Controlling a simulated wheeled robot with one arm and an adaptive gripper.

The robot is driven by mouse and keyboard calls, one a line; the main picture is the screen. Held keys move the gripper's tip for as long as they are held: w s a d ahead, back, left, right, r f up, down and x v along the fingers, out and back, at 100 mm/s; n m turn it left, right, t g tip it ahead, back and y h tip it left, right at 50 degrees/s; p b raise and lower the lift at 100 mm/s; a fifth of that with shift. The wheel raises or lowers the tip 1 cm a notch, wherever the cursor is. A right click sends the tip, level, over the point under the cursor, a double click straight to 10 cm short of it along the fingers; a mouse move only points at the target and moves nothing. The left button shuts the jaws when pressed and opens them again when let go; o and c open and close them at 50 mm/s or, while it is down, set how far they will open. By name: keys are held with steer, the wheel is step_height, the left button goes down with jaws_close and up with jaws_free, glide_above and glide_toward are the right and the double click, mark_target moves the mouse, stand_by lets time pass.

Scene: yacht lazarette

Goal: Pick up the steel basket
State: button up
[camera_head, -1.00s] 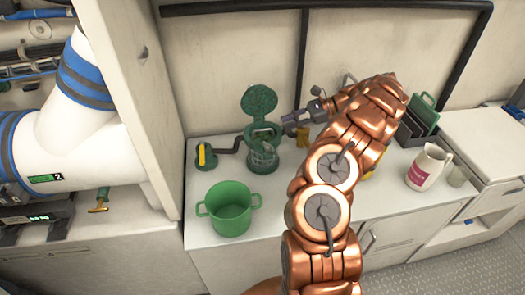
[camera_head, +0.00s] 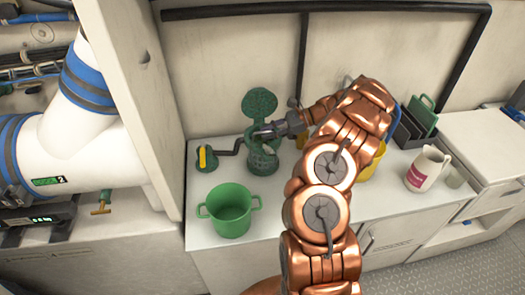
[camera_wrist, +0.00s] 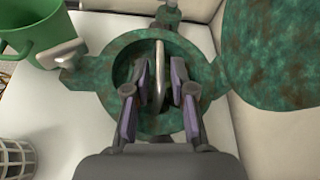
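The steel basket sits inside the round green, weathered strainer housing (camera_head: 262,160), whose lid (camera_head: 259,102) stands open. Of the basket, mainly the upright pale handle (camera_wrist: 159,72) shows in the wrist view; its body is hidden down in the housing. My gripper (camera_head: 263,133) is over the housing mouth. In the wrist view my gripper (camera_wrist: 160,88) is open, with one finger on each side of the handle and a small gap visible on both sides.
A green pot (camera_head: 230,210) stands in front of the housing. A crank with a yellow part (camera_head: 207,158) is at left. A grey slotted container (camera_wrist: 15,158) shows in the wrist view. A white jug (camera_head: 426,168) and dark rack (camera_head: 412,125) are at right.

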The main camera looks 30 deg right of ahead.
steer(key=shift+c, duration=0.4)
jaws_close()
